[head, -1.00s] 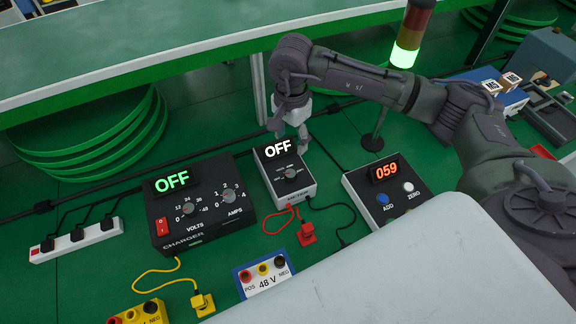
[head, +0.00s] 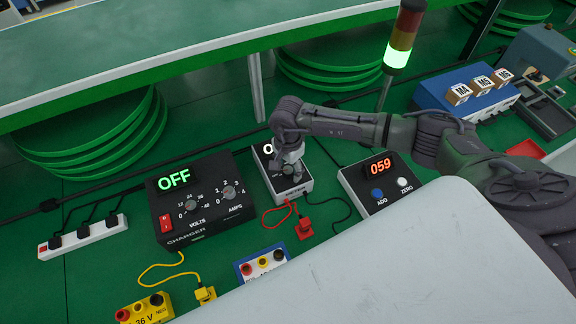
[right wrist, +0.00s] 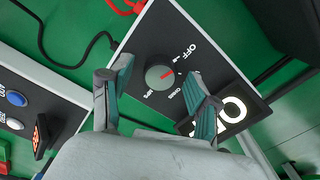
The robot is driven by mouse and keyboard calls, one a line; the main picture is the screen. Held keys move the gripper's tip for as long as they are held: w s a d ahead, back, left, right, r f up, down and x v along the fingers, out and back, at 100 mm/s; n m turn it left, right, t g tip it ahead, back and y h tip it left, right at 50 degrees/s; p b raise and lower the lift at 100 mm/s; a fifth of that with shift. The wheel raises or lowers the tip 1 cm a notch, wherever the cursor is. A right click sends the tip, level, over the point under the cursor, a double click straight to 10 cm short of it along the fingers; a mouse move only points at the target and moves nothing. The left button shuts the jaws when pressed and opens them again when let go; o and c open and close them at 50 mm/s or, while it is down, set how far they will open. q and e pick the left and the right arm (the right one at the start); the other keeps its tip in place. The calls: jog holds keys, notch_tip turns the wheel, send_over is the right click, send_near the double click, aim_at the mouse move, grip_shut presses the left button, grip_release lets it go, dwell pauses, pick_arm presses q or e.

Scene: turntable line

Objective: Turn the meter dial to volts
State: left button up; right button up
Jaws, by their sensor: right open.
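The meter (head: 308,187) is a light box with a dark face, standing on the green bench. In the right wrist view its round grey dial (right wrist: 159,77) has a red pointer mark, with OFF and other labels around it. The meter display (right wrist: 236,112) is partly hidden there by a finger, and mostly hidden in the head view by my arm. My right gripper (head: 290,172) is over the meter face. In the right wrist view its open fingers (right wrist: 157,92) stand on either side of the dial, apart from it. My left gripper is not in view.
Left of the meter stands the charger (head: 205,200), its display reading OFF. Right of it is a counter box (head: 380,183) reading 059. Red and black leads run from the meter, with a red plug (head: 304,229) in front. A signal tower (head: 403,40) rises behind.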

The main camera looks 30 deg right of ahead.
jog(key=c, duration=1.2)
jog(key=shift+o, duration=0.2)
jog(key=shift+f+m+b, duration=0.1)
jog(key=shift+m+b, duration=0.85)
jog(key=shift+m, duration=0.15)
jog(key=m+b, duration=0.1)
jog(key=m, duration=0.1)
jog(key=shift+m+b, duration=0.3)
jog(key=m+b, duration=0.2)
jog(key=m, duration=0.2)
jog(key=shift+m, duration=0.4)
jog(key=shift+b, duration=0.3)
